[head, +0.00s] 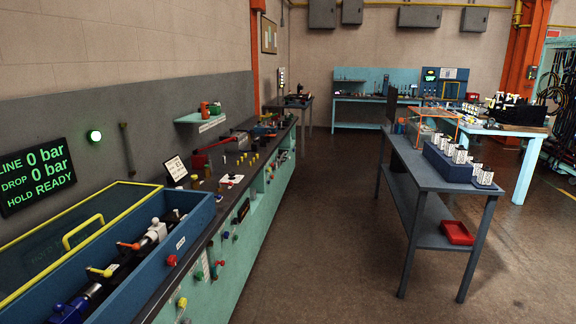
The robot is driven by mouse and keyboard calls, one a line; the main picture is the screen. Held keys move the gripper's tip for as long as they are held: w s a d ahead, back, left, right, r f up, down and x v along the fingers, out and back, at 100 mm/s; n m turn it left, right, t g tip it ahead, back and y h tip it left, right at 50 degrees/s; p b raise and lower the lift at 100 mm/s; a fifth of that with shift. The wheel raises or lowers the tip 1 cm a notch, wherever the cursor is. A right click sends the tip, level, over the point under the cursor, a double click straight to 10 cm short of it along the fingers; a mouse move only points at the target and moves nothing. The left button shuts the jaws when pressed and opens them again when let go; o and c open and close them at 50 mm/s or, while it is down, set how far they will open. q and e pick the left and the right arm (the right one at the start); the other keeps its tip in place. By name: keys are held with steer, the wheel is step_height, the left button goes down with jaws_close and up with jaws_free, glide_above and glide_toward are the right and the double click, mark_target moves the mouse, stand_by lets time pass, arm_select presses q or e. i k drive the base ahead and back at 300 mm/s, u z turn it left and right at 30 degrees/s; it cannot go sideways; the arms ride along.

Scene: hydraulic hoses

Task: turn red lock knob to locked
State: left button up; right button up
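A small round red knob (172,261) sits on the outer front wall of a long blue trough (205,213) at the lower left. A small white label (181,243) is on the wall just above it; its text is too small to read. Another red knob (222,263) is on the bench front further right. I cannot tell from this view which knob is the lock knob or how either is turned. Neither of my grippers is in view.
The trough holds dark hose fittings with orange, yellow and blue handles, beside a yellow-framed lid (85,237). A wall display (36,176) reads LINE 0 bar, DROP 0 bar, HOLD READY. A grey table (425,172) stands right; the floor (320,240) between is clear.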

mark_target(172, 261)
steer(key=u, duration=5.2)
steer(key=k, duration=1.95)
steer(key=z, duration=1.6)
steer(key=i, duration=0.1)
steer(key=z, duration=0.4)
